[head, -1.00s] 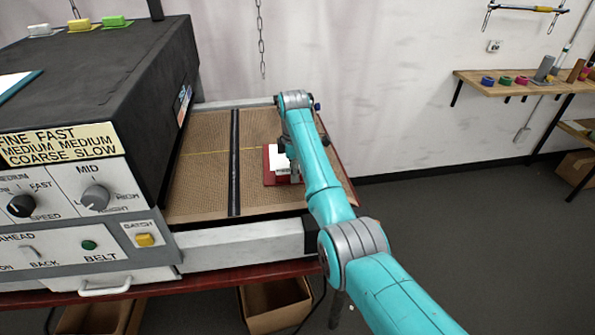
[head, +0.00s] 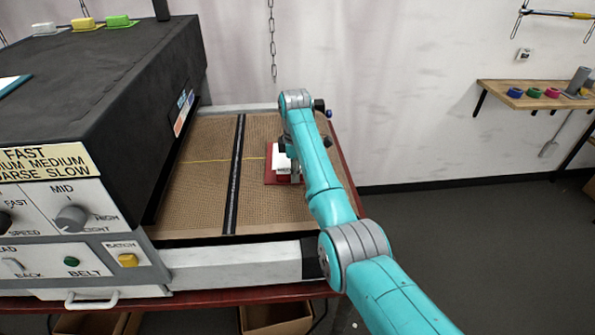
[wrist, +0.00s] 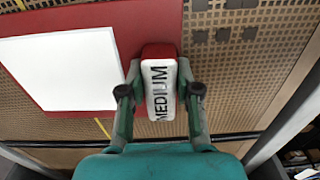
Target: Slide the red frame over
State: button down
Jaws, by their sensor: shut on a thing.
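The red frame (wrist: 124,22) lies flat on the tan mesh belt, with a white panel (wrist: 62,72) inside it. In the head view the red frame (head: 270,179) is on the right part of the belt, partly hidden by my arm. My gripper (wrist: 159,92) is shut on a red-and-white block (wrist: 160,92) lettered MEDIUM. The block is between both fingers, over the frame's right border in the wrist view. I cannot tell whether it is fixed to the frame.
A black strip (head: 237,165) crosses the belt (head: 205,160) left of the frame. The dark machine housing (head: 110,85) stands left of the belt, above a control panel. White, yellow and green blocks (head: 87,23) sit on top. A wooden shelf (head: 530,95) is far right.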

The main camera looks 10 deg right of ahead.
jog(key=shift+w, duration=0.15)
jog(key=c, duration=0.7)
grip_release()
jog(key=shift+r, duration=3.75)
